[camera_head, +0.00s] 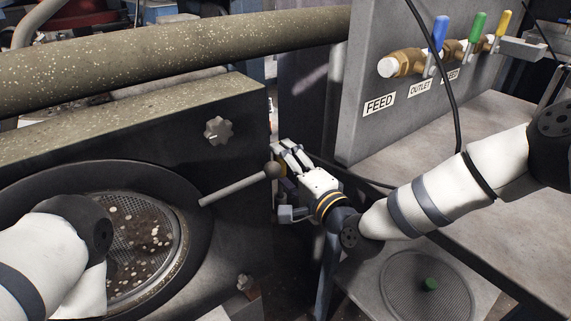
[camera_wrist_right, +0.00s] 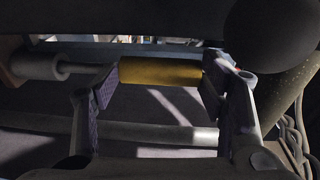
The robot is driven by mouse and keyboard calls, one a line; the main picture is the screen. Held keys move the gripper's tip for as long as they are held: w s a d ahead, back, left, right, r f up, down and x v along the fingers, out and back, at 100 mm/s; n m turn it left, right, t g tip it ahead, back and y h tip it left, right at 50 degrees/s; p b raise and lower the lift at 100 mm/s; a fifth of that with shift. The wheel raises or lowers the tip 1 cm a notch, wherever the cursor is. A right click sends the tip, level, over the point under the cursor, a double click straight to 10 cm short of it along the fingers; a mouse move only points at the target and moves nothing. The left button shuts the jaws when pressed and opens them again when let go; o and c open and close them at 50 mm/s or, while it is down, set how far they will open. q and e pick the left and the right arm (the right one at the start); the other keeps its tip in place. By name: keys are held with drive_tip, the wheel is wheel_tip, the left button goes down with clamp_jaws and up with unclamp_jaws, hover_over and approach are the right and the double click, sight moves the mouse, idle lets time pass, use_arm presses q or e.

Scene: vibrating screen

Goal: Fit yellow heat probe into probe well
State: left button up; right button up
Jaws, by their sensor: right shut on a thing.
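The yellow heat probe (camera_wrist_right: 160,71) lies crosswise between the two fingers of my right gripper (camera_wrist_right: 155,92) in the right wrist view. Both finger pads close on its ends. In the head view my right gripper (camera_head: 288,168) is beside the dark machine housing, close to the lever's ball end; the probe cannot be made out there. A grey stepped cylinder (camera_wrist_right: 38,66) lies in line with the probe to its left in the wrist view; I cannot tell whether it is joined to the probe. I cannot identify the probe well. My left gripper does not show; only its arm does.
A round mesh screen (camera_head: 135,245) is at left. A grey panel (camera_head: 372,65) with blue, green and yellow valve handles stands behind a grey bench (camera_head: 400,160). Dark cables hang nearby.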

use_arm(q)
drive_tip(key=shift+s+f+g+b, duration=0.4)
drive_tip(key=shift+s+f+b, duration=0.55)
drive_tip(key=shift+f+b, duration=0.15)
use_arm(e)
drive_tip(key=shift+f, duration=2.3)
drive_tip(key=o, duration=1.4)
drive_tip(key=shift+o, duration=0.2)
